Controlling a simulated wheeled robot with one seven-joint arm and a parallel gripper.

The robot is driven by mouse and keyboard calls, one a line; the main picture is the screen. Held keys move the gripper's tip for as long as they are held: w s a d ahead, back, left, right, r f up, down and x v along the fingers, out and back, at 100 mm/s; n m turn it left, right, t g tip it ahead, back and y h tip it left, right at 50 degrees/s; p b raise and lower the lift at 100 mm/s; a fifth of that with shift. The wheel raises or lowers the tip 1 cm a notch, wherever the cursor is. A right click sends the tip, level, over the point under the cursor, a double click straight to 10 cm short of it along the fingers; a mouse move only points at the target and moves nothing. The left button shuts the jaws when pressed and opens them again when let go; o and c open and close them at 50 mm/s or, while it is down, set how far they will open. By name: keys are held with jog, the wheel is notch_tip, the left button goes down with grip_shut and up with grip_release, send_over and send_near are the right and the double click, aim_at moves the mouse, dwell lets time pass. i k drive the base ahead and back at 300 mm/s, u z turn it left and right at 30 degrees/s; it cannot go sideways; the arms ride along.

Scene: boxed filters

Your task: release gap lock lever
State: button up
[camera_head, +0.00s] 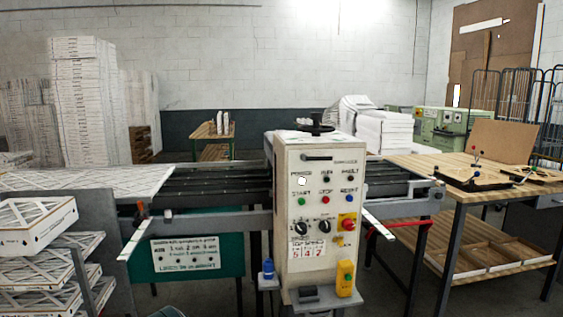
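A cream control cabinet (289,215) stands upright in the middle, in front of a roller machine. A black handwheel (316,126) sits on its top. A short dark bar (318,157) lies across the upper front, above lamps, buttons and knobs. An orange-red handle (141,213) shows at the left end of the front rail, and a red bar (371,237) shows right of the cabinet. I cannot tell which of these, if any, is the gap lock lever. My gripper is not in view.
A wooden workbench (420,163) with tools stands at right, a cart of boxed filters (35,225) at left. A yellow pendant (345,278) and a blue bottle (268,269) are low at the cabinet. The machine's rails (220,222) extend either side of the cabinet.

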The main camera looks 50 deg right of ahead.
aim_at(304, 157)
jog(key=z, duration=2.7)
jog(key=i, duration=1.2)
jog(key=u, duration=0.85)
